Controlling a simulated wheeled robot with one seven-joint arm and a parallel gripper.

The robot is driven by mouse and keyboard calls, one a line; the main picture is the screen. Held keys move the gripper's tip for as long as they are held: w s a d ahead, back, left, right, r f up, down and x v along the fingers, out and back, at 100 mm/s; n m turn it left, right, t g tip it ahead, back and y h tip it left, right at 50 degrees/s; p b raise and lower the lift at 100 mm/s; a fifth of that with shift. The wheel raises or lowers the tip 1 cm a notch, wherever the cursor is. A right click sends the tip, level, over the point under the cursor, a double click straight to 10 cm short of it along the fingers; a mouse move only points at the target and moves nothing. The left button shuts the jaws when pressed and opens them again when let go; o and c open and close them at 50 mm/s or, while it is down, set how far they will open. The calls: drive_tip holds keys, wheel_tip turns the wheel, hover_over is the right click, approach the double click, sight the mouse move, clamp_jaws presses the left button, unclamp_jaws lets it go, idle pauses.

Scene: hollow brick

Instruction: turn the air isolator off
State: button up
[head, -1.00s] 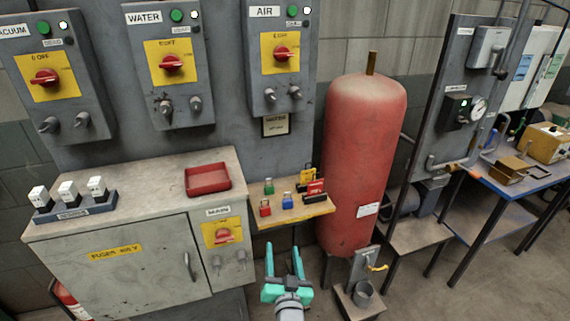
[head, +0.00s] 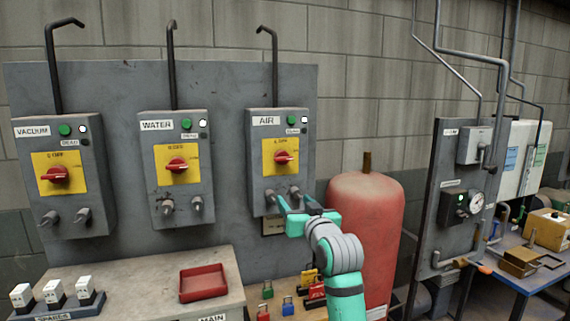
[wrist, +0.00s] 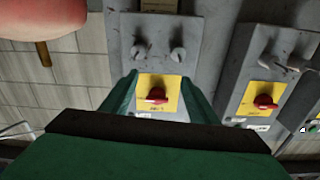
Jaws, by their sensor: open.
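The air isolator (head: 279,160) is the rightmost of three grey boxes on the wall panel, labelled AIR, with a red rotary handle (head: 283,157) on a yellow plate. The handle looks about horizontal. In the wrist view the picture is upside down, and the red handle (wrist: 156,96) appears between the fingers. My teal gripper (head: 300,204) is open and empty, in front of the lower part of the air box, below the handle. I cannot tell how far its fingertips are from the box.
The water isolator (head: 177,168) and vacuum isolator (head: 62,178) stand to the left. A red tank (head: 366,230) stands close to the right of my arm. Below are a red tray (head: 203,282) on the cabinet and several padlocks on a shelf.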

drive_tip(key=n, duration=0.1)
approach(285, 160)
drive_tip(key=x, duration=0.9)
drive_tip(key=shift+w+a, duration=0.15)
drive_tip(key=shift+w, duration=0.1)
drive_tip(key=c, duration=0.8)
